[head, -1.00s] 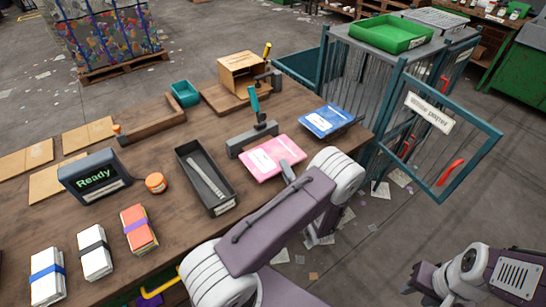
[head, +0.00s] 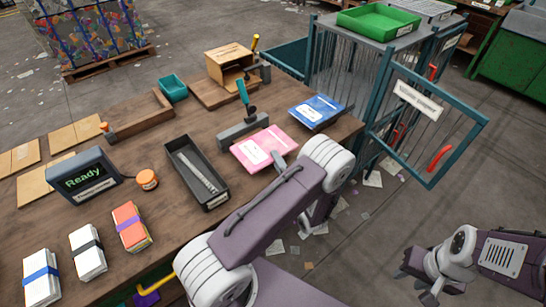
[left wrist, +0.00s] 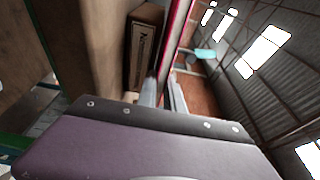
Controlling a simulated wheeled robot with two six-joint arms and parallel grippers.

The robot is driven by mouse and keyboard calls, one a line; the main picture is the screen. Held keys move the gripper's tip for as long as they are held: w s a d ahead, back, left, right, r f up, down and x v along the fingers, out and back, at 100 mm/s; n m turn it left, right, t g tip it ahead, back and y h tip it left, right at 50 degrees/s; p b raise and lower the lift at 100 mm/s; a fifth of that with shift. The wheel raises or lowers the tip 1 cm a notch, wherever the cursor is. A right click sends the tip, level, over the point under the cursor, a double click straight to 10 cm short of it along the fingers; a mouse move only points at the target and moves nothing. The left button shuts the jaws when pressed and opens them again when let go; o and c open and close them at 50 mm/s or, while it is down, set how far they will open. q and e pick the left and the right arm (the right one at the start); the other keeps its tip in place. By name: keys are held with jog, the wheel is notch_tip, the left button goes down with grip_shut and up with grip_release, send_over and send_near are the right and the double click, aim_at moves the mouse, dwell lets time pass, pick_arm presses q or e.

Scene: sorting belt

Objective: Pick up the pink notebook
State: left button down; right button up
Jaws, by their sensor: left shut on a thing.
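The pink notebook (head: 258,150) with a white label lies at the right part of the wooden table, in front of a grey block holding a teal-handled tool. My left gripper (head: 279,161) is at its near right edge, partly hidden by my own arm. In the left wrist view the fingers (left wrist: 163,93) are closed on the notebook's thin pink edge (left wrist: 176,38). I cannot see a clear gap between notebook and table. My right gripper (head: 416,283) hangs at the lower right, away from the table; its finger opening is unclear.
A blue notebook (head: 317,111) lies just behind. A wire cage with an open door (head: 420,125) stands right of the table.

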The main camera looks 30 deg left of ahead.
pick_arm(q)
notch_tip(320, 180, up, 3)
jog(key=shift+r, duration=0.1)
jog(key=w+d+r, duration=0.4)
jog(key=d+r, duration=0.3)
jog(key=d, duration=0.4)
jog(key=shift+r, duration=0.15)
